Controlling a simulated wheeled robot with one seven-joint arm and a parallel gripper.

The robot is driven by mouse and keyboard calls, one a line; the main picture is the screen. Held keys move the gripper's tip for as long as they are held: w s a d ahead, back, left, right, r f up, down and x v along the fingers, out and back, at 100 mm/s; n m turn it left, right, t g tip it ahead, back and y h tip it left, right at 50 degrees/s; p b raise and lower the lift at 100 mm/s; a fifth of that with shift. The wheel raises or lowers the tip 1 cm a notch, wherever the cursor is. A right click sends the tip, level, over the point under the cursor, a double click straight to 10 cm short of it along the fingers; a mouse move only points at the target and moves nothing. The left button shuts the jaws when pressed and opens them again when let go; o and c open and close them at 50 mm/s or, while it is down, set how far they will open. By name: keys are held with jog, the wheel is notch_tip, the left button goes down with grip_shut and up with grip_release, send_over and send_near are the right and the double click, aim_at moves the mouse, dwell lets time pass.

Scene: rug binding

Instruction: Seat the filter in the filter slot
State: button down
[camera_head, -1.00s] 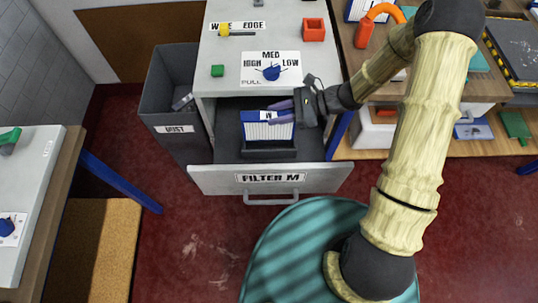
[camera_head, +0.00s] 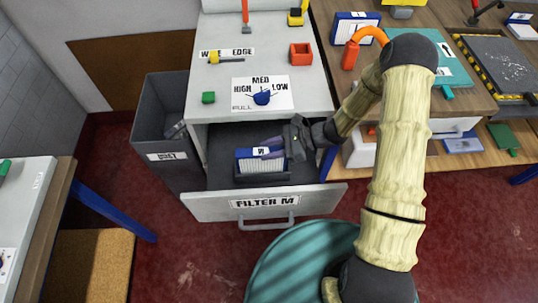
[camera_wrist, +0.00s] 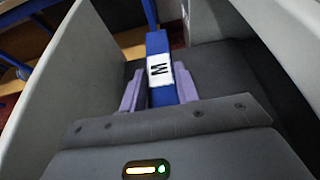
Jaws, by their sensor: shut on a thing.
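The filter (camera_head: 262,165) has a blue frame, white pleats and an M label, and stands roughly upright inside the open drawer marked FILTER M (camera_head: 215,207). The dark filter slot (camera_head: 277,179) is around or just behind its lower edge; I cannot tell whether the filter is fully down in it. My gripper (camera_head: 272,148) comes from the right, with its purple fingers shut on the filter's upper part. In the wrist view, the fingers lie on both sides of the filter's blue top edge (camera_wrist: 157,44); its lower end is hidden.
The cabinet top (camera_head: 225,90) with a dial card (camera_head: 262,93) overhangs the drawer's back. A grey bin marked DUST (camera_head: 160,115) stands to the left. A workbench (camera_head: 340,80) with several items is on the right. The drawer's side walls are close to my gripper.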

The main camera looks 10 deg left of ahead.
jog(key=shift+f, duration=0.1)
jog(key=shift+f, duration=1.7)
jog(key=shift+f, duration=0.2)
jog(key=c, duration=1)
grip_release()
jog(key=shift+c, duration=0.2)
jog(key=shift+r, duration=0.2)
jog(key=v, duration=1.2)
jog(key=shift+b, duration=0.3)
